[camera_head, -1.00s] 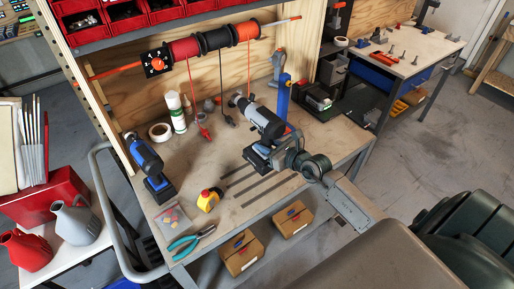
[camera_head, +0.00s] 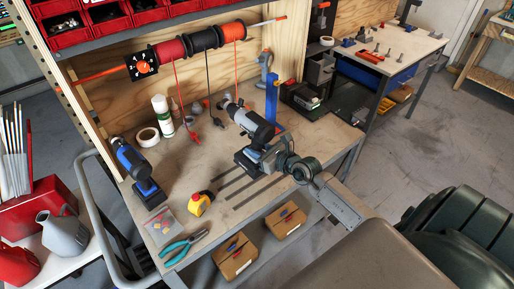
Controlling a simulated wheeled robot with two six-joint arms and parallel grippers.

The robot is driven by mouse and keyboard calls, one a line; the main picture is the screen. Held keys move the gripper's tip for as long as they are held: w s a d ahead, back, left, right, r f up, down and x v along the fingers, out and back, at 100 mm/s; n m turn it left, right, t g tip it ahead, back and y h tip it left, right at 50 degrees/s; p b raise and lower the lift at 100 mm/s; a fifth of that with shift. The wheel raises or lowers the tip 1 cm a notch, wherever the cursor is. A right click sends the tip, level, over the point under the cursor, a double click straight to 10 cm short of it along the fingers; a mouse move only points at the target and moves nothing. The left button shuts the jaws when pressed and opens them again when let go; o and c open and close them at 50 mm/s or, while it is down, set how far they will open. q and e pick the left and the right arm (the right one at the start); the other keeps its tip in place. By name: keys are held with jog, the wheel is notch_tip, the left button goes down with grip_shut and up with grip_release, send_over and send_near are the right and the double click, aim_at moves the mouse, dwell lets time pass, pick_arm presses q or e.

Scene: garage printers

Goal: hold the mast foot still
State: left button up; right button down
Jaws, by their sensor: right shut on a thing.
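A blue upright post (camera_head: 272,97), which looks like the mast, stands on the right of the workbench against the back. Its foot is hidden behind a grey and black power tool (camera_head: 247,117) and my right gripper. My right gripper (camera_head: 262,153) reaches in from the lower right, low over the bench, close to the power tool's dark base. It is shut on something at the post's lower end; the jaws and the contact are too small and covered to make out. My left gripper is out of view.
The workbench (camera_head: 215,190) holds a blue drill (camera_head: 135,170), a yellow tape measure (camera_head: 200,203), teal pliers (camera_head: 183,244), a white bottle (camera_head: 162,115) and a tape roll (camera_head: 146,138). Cable spools (camera_head: 205,40) hang above. Cardboard boxes (camera_head: 236,257) sit below the front edge.

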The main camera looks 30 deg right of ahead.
jog(key=shift+f+b, duration=2.3)
jog(key=shift+f, duration=0.6)
jog(key=shift+f, duration=0.15)
jog(key=shift+f, duration=0.6)
dwell(0.8)
jog(key=c, duration=1.5)
grip_release()
jog(key=shift+o, duration=0.2)
jog(key=shift+s+a, duration=0.1)
jog(key=shift+s, duration=0.05)
jog(key=shift+f+b, duration=0.4)
jog(key=shift+f, duration=0.05)
jog(key=shift+o, duration=0.3)
